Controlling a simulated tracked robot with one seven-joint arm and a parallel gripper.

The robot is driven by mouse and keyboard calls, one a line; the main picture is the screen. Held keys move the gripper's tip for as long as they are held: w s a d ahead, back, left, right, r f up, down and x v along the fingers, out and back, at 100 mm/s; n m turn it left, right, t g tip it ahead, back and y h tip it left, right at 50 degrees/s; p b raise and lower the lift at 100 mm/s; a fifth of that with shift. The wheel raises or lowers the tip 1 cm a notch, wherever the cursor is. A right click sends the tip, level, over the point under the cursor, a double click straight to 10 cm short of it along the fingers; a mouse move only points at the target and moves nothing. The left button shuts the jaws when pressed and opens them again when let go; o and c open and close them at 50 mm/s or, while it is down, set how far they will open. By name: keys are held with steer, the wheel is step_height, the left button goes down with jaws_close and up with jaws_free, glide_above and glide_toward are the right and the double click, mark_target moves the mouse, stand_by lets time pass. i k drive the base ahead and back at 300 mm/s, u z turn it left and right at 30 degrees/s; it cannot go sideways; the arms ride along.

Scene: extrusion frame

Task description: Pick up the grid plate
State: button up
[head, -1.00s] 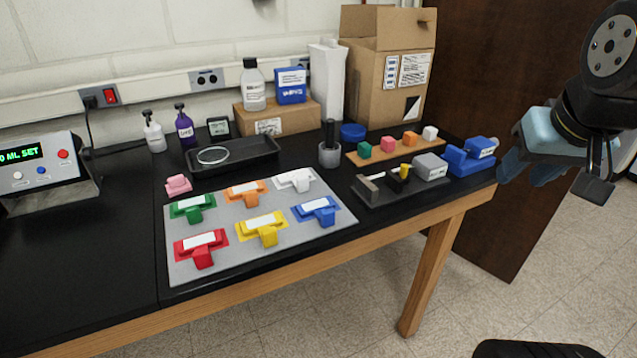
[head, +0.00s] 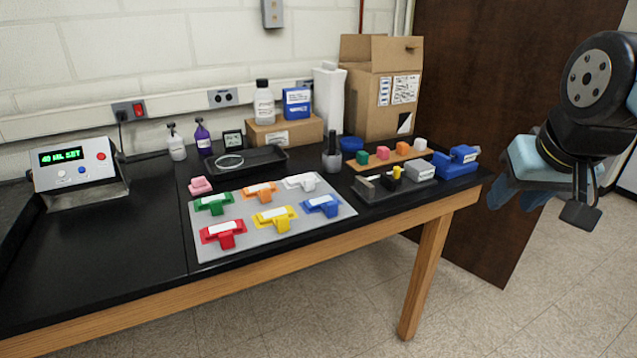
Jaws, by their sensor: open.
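In the head view, a round clear dish with a pale rim (head: 229,161) lies in a black tray (head: 262,167) at the back of the bench. A flat grey plate (head: 292,228) lies nearer the front edge, under several coloured T-shaped pieces with white labels. I cannot make out grid lines on either, so I cannot tell which is the grid plate. My gripper (head: 522,198), with light-blue parts, is open at the right, apart from both. It seems empty, in front of the dark door and beside the bench end.
A black block holder (head: 385,195) and a blue device (head: 457,163) stand at the bench's right. Boxes and bottles line the back, with a cardboard box (head: 365,107) the tallest. A display unit (head: 75,170) stands at left. The left front of the bench is clear.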

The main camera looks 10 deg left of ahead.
mark_target(307, 181)
steer(key=u, duration=0.15)
steer(key=i, duration=0.95)
steer(key=z, duration=0.1)
